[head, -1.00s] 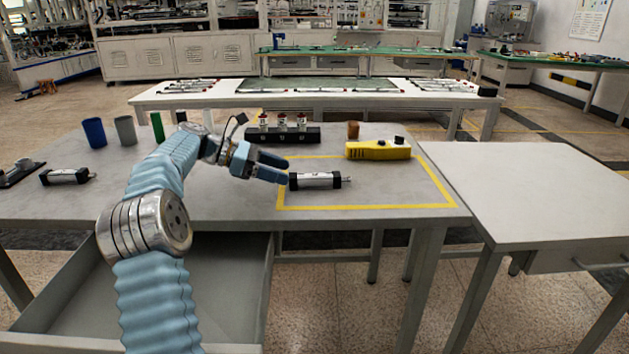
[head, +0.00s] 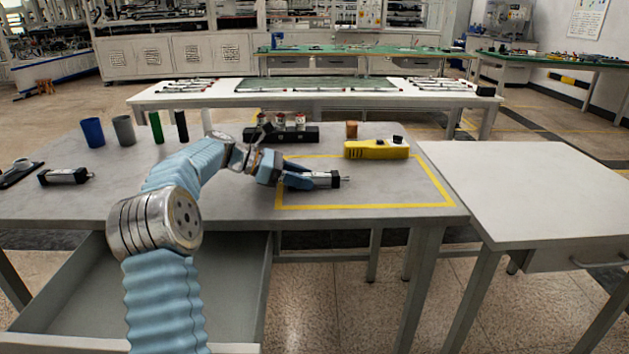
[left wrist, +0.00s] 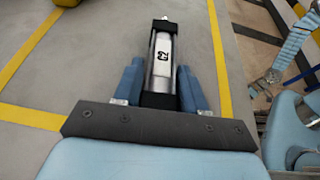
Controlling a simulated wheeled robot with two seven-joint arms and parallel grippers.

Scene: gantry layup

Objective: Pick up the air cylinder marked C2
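The air cylinder marked C2 (left wrist: 162,58) is a silver tube with black end caps, and its label shows in the left wrist view. In the head view the cylinder (head: 333,179) lies inside the yellow taped rectangle, partly hidden by my gripper. My left gripper (head: 306,181) is open. In the left wrist view its two blue fingers (left wrist: 158,88) stand on either side of the cylinder's near end, with small gaps visible. My right gripper is not in view. Another similar cylinder (head: 65,176) lies at the table's left.
A yellow box with a black knob (head: 378,149) and a brown cup (head: 352,130) stand behind the taped area. A black rack (head: 284,135) is behind my gripper. Several cups, among them a blue one (head: 93,132), stand at the left. An open drawer (head: 60,290) juts out in front.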

